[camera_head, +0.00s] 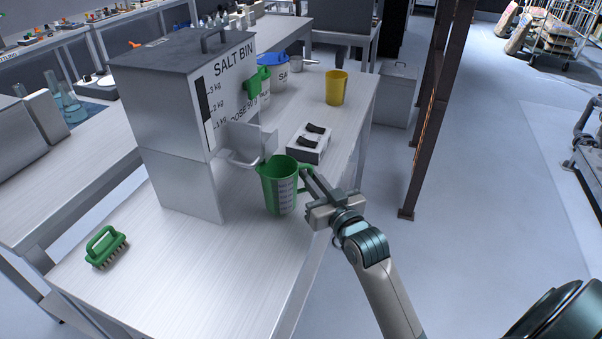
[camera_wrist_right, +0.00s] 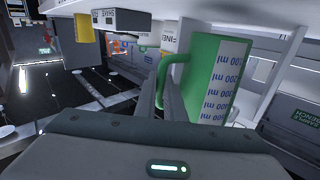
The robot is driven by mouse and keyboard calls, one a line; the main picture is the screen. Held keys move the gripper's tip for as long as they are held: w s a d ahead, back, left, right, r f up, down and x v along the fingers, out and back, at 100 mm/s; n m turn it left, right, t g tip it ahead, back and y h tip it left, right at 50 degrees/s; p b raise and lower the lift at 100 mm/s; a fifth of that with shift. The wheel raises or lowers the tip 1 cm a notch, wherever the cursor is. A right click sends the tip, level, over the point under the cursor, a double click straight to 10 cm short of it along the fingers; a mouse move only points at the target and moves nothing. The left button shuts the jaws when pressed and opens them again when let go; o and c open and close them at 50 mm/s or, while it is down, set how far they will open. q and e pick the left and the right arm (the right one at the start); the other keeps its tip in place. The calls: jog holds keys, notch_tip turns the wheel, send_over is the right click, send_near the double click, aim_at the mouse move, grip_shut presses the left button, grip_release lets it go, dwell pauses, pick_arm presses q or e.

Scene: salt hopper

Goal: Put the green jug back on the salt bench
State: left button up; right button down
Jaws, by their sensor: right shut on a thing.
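The green jug (camera_head: 280,192), with a measuring scale on its side, is upright in front of the salt bin, over the salt bench (camera_head: 200,265). I cannot tell whether its base touches the bench top. My right gripper (camera_head: 309,177) is shut on the jug's handle from the right. In the right wrist view the jug (camera_wrist_right: 212,75) fills the area right of the fingers (camera_wrist_right: 165,92), with its handle between them. My left gripper is not in view.
The salt bin (camera_head: 175,120) with its metal chute (camera_head: 245,150) stands close left of the jug. A switch box (camera_head: 307,143), a yellow cup (camera_head: 336,88) and blue-lidded tub (camera_head: 273,72) stand behind. A green brush (camera_head: 104,247) lies front left.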

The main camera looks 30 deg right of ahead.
jog(key=w, duration=0.1)
jog(key=w+f, duration=0.1)
jog(key=w, duration=0.3)
jog(key=shift+w+d+f, duration=0.1)
jog(key=shift+w+f, duration=0.05)
jog(key=shift+f, duration=0.15)
jog(key=shift+f+p, duration=0.3)
jog(key=shift+p, duration=0.3)
jog(key=shift+f, duration=0.35)
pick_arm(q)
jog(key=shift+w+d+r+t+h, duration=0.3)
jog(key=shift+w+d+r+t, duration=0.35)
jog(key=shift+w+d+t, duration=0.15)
pick_arm(e)
jog(key=shift+f, duration=0.15)
jog(key=c, duration=1.8)
grip_release()
jog(key=shift+c, duration=0.2)
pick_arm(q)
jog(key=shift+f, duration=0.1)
pick_arm(e)
jog(key=shift+f, duration=0.1)
